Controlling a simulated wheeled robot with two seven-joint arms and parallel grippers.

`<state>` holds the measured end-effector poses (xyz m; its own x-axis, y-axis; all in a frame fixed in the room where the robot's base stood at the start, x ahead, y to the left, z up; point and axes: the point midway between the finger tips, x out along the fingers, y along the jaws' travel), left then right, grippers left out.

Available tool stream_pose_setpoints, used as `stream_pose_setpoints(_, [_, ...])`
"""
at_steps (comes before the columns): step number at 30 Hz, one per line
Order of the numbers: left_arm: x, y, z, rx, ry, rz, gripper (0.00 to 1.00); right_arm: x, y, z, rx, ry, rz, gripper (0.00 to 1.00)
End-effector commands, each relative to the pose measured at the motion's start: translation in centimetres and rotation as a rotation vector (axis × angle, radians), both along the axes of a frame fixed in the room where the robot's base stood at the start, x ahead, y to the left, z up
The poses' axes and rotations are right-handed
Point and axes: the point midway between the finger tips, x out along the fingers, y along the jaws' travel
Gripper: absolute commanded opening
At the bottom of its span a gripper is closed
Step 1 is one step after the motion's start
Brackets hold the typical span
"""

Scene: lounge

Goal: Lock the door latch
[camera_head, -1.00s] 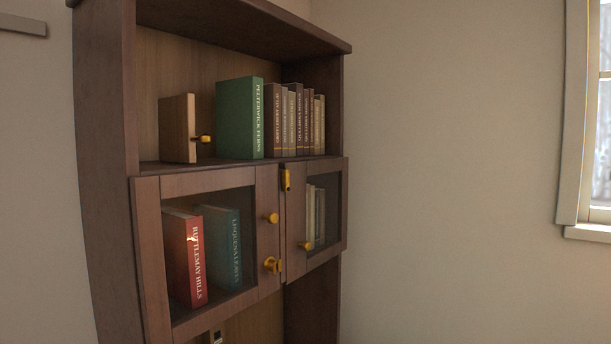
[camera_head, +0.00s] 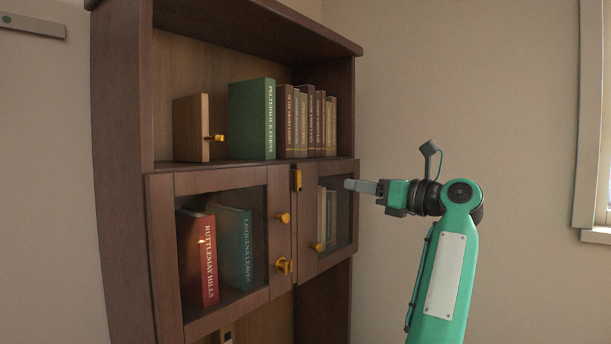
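A dark wooden bookcase holds a cabinet with two glazed doors, the left door (camera_head: 222,181) and the right door (camera_head: 310,262). They meet at a narrow seam and look shut or nearly so. A gold latch piece (camera_head: 285,266) sits low at the seam on the left door. Another upright gold fitting (camera_head: 297,180) sits at the top of the right door by the seam. I cannot tell its latch position.
Gold knobs are on the left door (camera_head: 283,218) and right door (camera_head: 318,247). A green book (camera_head: 251,120), several brown books and a wooden bookend (camera_head: 190,128) stand on the upper shelf. A window (camera_head: 592,130) is at the far right. The space before the bare wall is otherwise free.

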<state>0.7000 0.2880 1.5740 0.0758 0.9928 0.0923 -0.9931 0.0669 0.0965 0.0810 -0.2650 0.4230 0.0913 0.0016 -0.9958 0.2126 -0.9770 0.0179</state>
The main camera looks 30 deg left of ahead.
Motion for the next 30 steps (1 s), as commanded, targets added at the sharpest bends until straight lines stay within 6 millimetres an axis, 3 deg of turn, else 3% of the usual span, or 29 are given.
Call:
stream_pose_setpoints(4, [-1.6, 0.0, 1.9, -0.088, -0.081, -0.006, 0.35, 0.0, 0.0, -0.1, 0.0, 0.0, 0.0, 0.0])
stream_pose_setpoints(10, [-1.7, 1.4, 2.3, -0.103, -0.092, -0.005, 0.35, 0.0, 0.3, 0.7, 0.003, 0.0, 0.0, 0.0])
stream_pose_setpoints(24, [-1.0, 10.8, 2.6, -0.097, -0.09, -0.003, 0.35, 0.0, 0.4, 4.9, 0.004, 0.0, 0.0, 0.0])
stream_pose_setpoints(30, [-0.8, 13.1, 2.3, -0.098, -0.091, -0.005, 0.35, 0.0, 0.4, 5.8, 0.004, 0.0, 0.0, 0.0])
